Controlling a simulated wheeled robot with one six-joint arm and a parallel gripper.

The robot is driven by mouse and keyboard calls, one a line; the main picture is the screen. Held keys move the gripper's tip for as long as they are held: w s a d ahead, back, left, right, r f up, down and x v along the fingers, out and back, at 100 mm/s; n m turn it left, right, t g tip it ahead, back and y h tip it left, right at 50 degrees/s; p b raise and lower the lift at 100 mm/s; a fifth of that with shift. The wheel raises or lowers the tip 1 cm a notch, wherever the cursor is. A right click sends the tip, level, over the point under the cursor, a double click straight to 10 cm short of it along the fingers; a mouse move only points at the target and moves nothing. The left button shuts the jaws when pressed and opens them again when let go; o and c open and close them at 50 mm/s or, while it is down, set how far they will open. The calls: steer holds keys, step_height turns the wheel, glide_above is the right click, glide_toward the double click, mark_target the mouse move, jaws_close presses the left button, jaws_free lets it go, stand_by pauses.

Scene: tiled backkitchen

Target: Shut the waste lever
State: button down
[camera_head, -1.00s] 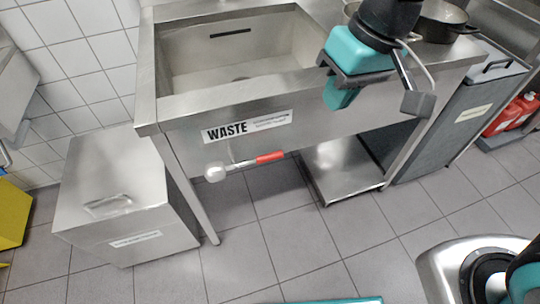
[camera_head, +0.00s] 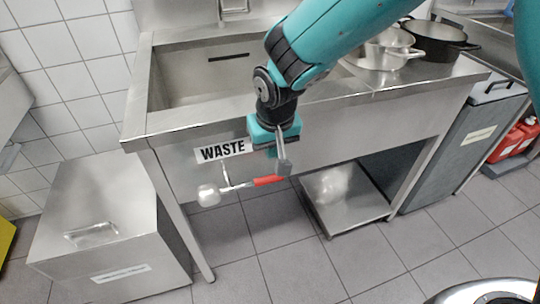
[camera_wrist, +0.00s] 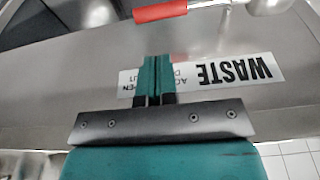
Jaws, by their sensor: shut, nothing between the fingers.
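The waste lever has a red handle (camera_head: 268,181) and a pale round valve end (camera_head: 208,195). It lies nearly level, handle to the right, under the WASTE label (camera_head: 222,151) on the sink front. My gripper (camera_wrist: 156,62) is shut and empty, its teal fingers together in front of the label in the wrist view. The red handle (camera_wrist: 160,12) shows beyond the fingertips there, with a visible gap. In the head view my wrist covers the label's right part, and the fingertips are hard to make out just above the handle.
A steel sink (camera_head: 170,121) stands above the lever. A steel box (camera_head: 150,235) is at the left, and a low steel shelf (camera_head: 335,215) sits under the counter. Pots (camera_head: 385,50) stand on the counter. Tiled floor (camera_head: 290,262) in front is clear.

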mark_target(269, 176)
steer(key=x, duration=0.8)
steer(key=shift+f, duration=0.35)
steer(key=shift+a+f+b, duration=0.1)
steer(key=shift+b, duration=0.2)
